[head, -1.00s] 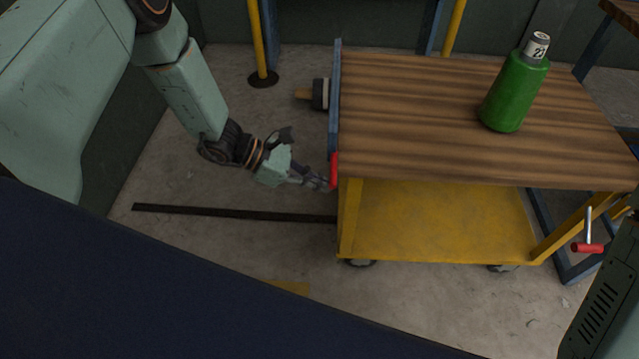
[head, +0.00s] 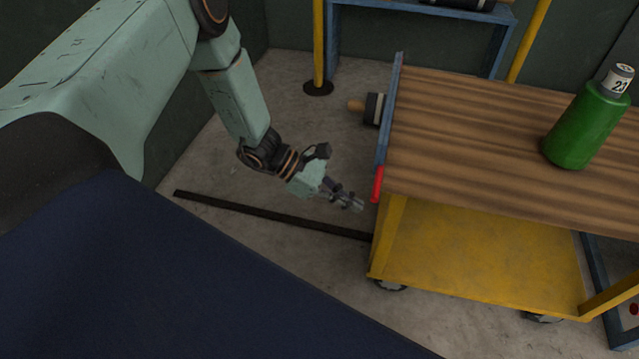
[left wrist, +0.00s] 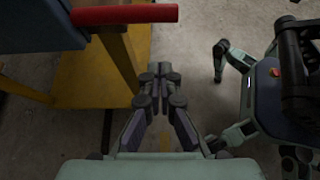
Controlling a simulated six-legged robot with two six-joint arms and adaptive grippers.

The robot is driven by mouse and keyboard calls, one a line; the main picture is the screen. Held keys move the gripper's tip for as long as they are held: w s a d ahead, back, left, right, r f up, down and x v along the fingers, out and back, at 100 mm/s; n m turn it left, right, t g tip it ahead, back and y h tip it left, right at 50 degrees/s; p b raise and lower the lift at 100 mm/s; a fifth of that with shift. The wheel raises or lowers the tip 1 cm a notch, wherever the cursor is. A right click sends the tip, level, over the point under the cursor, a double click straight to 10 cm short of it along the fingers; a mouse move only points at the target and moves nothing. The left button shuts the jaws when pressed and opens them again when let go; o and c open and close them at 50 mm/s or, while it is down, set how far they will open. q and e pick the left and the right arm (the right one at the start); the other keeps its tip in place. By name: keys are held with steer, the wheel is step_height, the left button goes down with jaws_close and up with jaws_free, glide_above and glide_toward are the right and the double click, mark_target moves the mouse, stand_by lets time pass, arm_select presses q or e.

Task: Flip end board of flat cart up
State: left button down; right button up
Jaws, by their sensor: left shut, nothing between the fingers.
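The flat cart has a brown wooden top (head: 480,130) and a yellow lower deck (head: 480,250). Its blue end board (head: 388,110) runs along the left end of the top, seen nearly edge-on, so its tilt is hard to judge. A red handle (head: 377,184) is at the board's near end. The handle (left wrist: 125,14) also shows at the top of the left wrist view, beside the dark blue board (left wrist: 38,28). My left gripper (head: 356,204) is shut and empty, just left of and below the handle, apart from it. My right gripper is out of view.
A green bottle (head: 583,130) with a grey cap stands on the cart top. A yellow post (head: 318,45) and a blue frame (head: 420,10) stand behind.

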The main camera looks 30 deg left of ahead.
arm_select(q)
steer(key=p+v, duration=0.2)
steer(key=v, duration=0.6)
steer(key=shift+s+a+r+p, duration=0.15)
steer(key=shift+a+r+p, duration=0.1)
steer(key=shift+p, duration=0.15)
steer(key=shift+d, duration=0.1)
